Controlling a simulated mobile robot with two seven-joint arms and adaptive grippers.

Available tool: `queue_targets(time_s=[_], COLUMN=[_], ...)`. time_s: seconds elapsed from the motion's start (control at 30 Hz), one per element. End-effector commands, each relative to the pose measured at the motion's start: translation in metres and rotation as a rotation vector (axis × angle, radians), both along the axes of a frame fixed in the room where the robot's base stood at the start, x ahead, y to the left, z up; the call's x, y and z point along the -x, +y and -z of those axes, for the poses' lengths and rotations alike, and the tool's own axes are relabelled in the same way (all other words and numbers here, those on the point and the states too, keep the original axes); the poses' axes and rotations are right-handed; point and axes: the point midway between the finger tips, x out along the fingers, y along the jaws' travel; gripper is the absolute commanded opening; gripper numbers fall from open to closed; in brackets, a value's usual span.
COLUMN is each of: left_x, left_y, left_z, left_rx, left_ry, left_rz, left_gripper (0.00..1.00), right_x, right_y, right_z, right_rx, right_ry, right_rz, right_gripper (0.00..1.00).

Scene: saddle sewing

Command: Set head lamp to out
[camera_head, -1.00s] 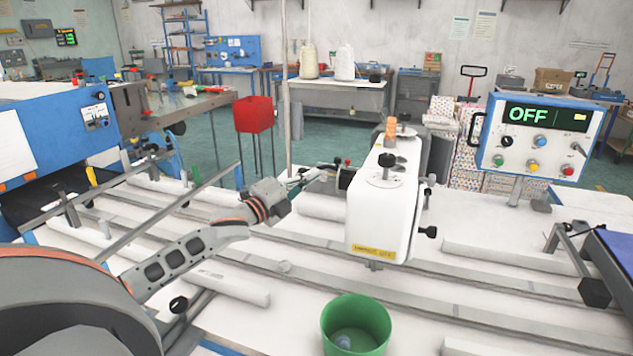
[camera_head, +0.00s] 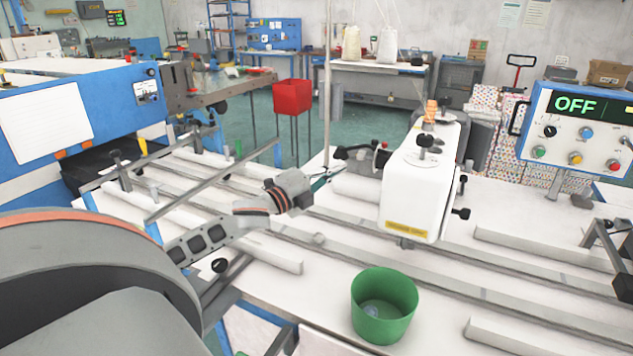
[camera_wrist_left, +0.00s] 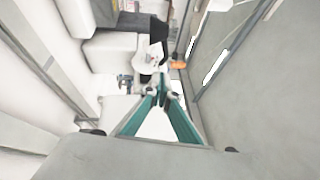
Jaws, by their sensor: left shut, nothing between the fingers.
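The white sewing head (camera_head: 412,195) stands over the table in the head view, with a black knob on top and a yellow label. A dark fitting (camera_head: 362,155) sticks out from its left side; I cannot tell for sure whether this is the head lamp, or its setting. My left gripper (camera_head: 330,178) is just left of and below that fitting, apart from the sewing head. Its teal fingers (camera_wrist_left: 161,92) are shut and empty in the left wrist view, with pale machine parts beyond the tips.
A control panel (camera_head: 580,130) showing OFF stands at the right. A green bin (camera_head: 384,318) sits in front of the sewing head. Long rails (camera_head: 480,290) cross the white table. A red box (camera_head: 291,98) on legs stands behind.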

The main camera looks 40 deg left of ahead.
Motion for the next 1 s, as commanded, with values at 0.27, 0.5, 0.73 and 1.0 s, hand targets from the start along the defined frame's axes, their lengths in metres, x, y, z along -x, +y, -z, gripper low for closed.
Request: queue_targets(time_s=[0.27,0.5,0.73,1.0], left_x=[0.037,0.057,0.062,0.062], left_y=[0.006,0.01,0.011,0.011], left_z=[0.006,0.008,0.008,0.007], left_rx=[-0.001,0.001,-0.001,0.0], left_ry=[0.002,0.0,-0.001,-0.001], left_rz=[0.002,0.001,0.001,0.001], left_gripper=[0.0,0.0,0.0,0.0], right_x=[-0.005,-0.005,-0.004,-0.003], right_y=[0.002,0.002,0.002,0.002], right_z=[-0.001,0.0,0.001,0.002], right_rx=[-0.005,-0.005,-0.005,-0.005], right_ry=[-0.011,-0.012,-0.01,-0.008], right_rz=[0.002,0.002,0.001,0.001], right_gripper=[0.4,0.4,0.4,0.4])
